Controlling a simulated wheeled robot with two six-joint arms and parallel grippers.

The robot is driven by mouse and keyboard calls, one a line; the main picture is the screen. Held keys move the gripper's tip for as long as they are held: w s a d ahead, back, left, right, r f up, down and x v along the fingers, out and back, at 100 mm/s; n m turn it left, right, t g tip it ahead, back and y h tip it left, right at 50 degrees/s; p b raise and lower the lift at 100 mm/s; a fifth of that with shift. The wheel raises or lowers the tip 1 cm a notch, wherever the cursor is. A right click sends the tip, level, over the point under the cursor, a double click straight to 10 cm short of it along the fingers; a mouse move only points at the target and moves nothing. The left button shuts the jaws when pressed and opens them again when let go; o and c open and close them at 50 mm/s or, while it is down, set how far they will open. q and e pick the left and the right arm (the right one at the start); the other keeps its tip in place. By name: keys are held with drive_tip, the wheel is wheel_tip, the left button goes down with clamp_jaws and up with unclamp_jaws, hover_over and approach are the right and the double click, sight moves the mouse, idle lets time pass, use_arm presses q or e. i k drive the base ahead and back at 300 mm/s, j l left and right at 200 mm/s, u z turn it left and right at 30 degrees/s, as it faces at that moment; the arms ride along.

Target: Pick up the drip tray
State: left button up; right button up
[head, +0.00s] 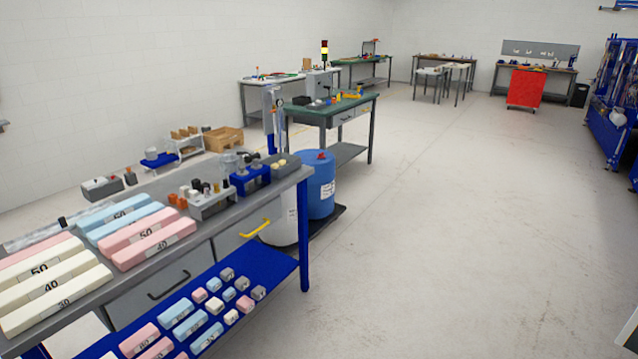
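I cannot pick out a drip tray for certain. A dark, low, flat tray-like base (335,217) lies on the floor under a blue drum (320,190) and a white drum (282,222), past the right end of the near workbench. I cannot tell whether it is the drip tray. The drums and the bench hide most of it. Neither of my grippers is in view.
The near workbench (205,235) on the left holds labelled foam blocks (125,228) and small fixtures; its blue lower shelf (280,262) holds smaller blocks. A green-topped bench (335,108) stands behind. A red cabinet (524,88) stands far off.

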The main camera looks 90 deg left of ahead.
sight(25, 241)
drive_tip(key=u, duration=4.35)
drive_tip(key=i+j+u, duration=0.9)
drive_tip(key=j, duration=0.15)
drive_tip(key=i+j+u, duration=0.35)
drive_tip(key=u, duration=0.15)
drive_tip(key=i+j+u, duration=0.15)
drive_tip(key=i+u, duration=0.2)
drive_tip(key=i, duration=0.7)
drive_tip(key=i+z, duration=0.3)
drive_tip(key=i, duration=0.2)
drive_tip(key=i+z, duration=0.3)
drive_tip(key=i, duration=0.2)
drive_tip(key=i+j+z, duration=0.3)
drive_tip(key=i, duration=0.15)
drive_tip(key=i+z, duration=0.65)
drive_tip(key=z, duration=0.2)
drive_tip(key=i+j+z, duration=0.1)
drive_tip(key=i+z, duration=0.3)
drive_tip(key=i+j+z, duration=0.15)
drive_tip(key=z, duration=0.25)
drive_tip(key=i+j+z, duration=0.25)
drive_tip(key=z, duration=0.15)
drive_tip(key=j, duration=0.1)
